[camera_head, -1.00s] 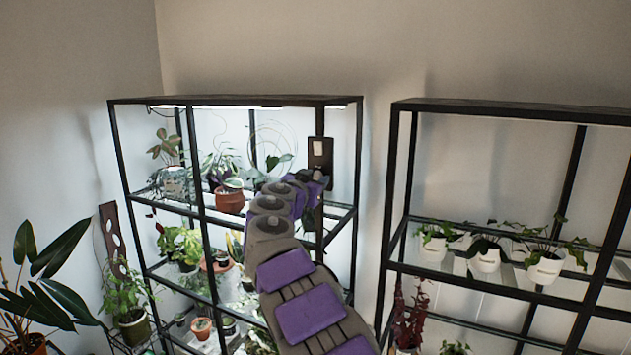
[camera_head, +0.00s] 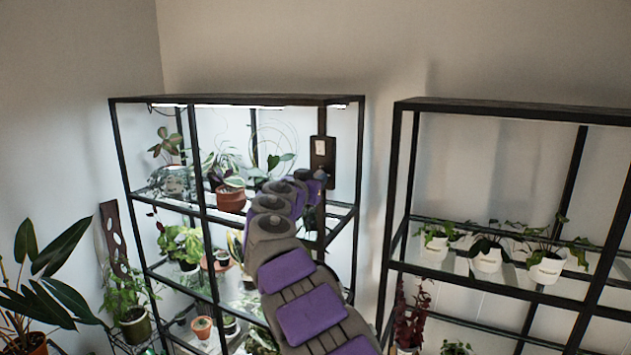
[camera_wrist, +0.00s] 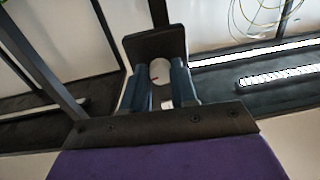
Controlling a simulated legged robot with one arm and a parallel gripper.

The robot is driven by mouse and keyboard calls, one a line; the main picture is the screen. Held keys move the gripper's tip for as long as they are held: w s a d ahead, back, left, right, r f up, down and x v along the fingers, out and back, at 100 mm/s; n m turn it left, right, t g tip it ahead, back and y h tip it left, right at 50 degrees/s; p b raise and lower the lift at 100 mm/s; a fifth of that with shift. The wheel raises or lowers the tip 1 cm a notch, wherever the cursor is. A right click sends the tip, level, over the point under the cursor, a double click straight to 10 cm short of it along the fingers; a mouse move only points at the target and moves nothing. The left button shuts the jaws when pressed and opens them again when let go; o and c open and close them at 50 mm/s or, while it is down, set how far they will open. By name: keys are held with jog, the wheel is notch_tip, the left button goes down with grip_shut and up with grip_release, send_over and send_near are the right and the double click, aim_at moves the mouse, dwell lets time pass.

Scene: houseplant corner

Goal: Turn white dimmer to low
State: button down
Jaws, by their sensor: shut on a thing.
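My gripper hides the knob there.
The left shelf (camera_head: 235,99) holds several potted plants under light strips (camera_head: 220,106). A wire ring ornament (camera_head: 272,130) hangs left of the panel. A second shelf (camera_head: 510,108) with white pots stands right. Bare wall shows between the shelves.

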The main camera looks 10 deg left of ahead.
jog(key=n, duration=0.2)
jog(key=n+p, duration=0.1)
jog(key=n, duration=0.1)
jog(key=shift+a+r, duration=0.1)
jog(key=shift+r, duration=0.25)
jog(key=n+p, duration=0.3)
jog(key=n, duration=0.1)
jog(key=shift+r+n, duration=0.15)
jog(key=shift+n, duration=0.25)
jog(key=n+p, duration=0.3)
jog(key=n, duration=0.1)
jog(key=shift+g+p, duration=0.3)
jog(key=n+p, duration=0.3)
jog(key=n, duration=0.1)
jog(key=shift+n+h+p, duration=0.3)
jog(key=shift+h+p, duration=0.05)
jog(key=shift+h, duration=0.05)
jog(key=n+p, duration=0.3)
jog(key=n, duration=0.1)
jog(key=shift+p, duration=0.4)
jog(key=shift+a+f+n+h+p, duration=0.15)
jog(key=shift+n+p, duration=0.6)
jog(key=shift+n, duration=1.15)
jog(key=shift+d+f+n+h+p, duration=0.2)
jog(key=shift+n+p, duration=0.5)
jog(key=shift+n, duration=1.2)
jog(key=shift+a+f+n+h+p, duration=0.25)
jog(key=shift+n+p, duration=0.5)
jog(key=shift+n, duration=1.15)
jog(key=shift+d, duration=0.1)
